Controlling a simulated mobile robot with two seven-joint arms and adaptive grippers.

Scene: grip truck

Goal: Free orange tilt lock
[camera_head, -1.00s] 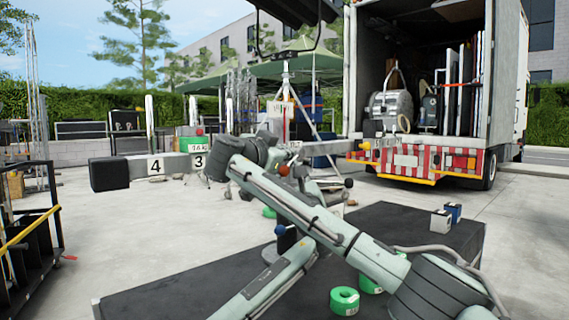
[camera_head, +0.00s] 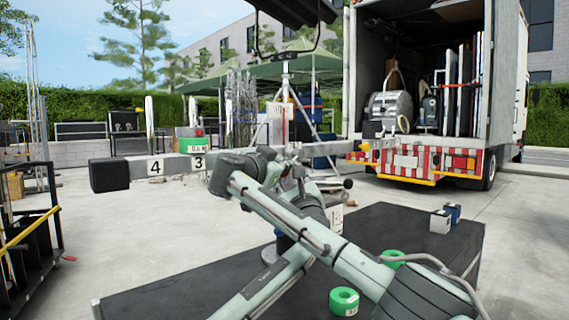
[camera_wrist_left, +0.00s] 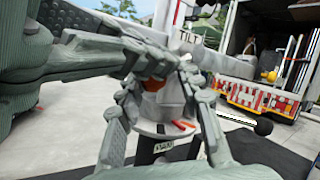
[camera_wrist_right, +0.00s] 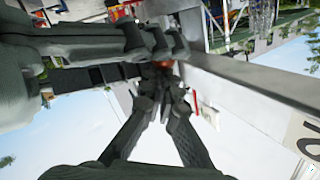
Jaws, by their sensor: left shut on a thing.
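In the left wrist view, my left gripper (camera_wrist_left: 157,78) is shut on the orange lock (camera_wrist_left: 153,85). Only a little orange shows between its fingers. A black knob (camera_wrist_left: 263,127) sticks out to the right. In the head view, the arms cross and hide the lock and left fingertips. In the right wrist view, my right gripper (camera_wrist_right: 162,88) has its fingertips close together beside the pale beam (camera_wrist_right: 250,85); a small orange-red part (camera_wrist_right: 163,63) lies just beyond them. Whether they grip anything is unclear.
The numbered beam (camera_head: 139,166) reaches left to a black end block (camera_head: 109,175). A black platform (camera_head: 410,235) holds green rings (camera_head: 343,301) and small boxes (camera_head: 440,221). An open truck (camera_head: 430,100) stands at right. A cart (camera_head: 30,245) is at left.

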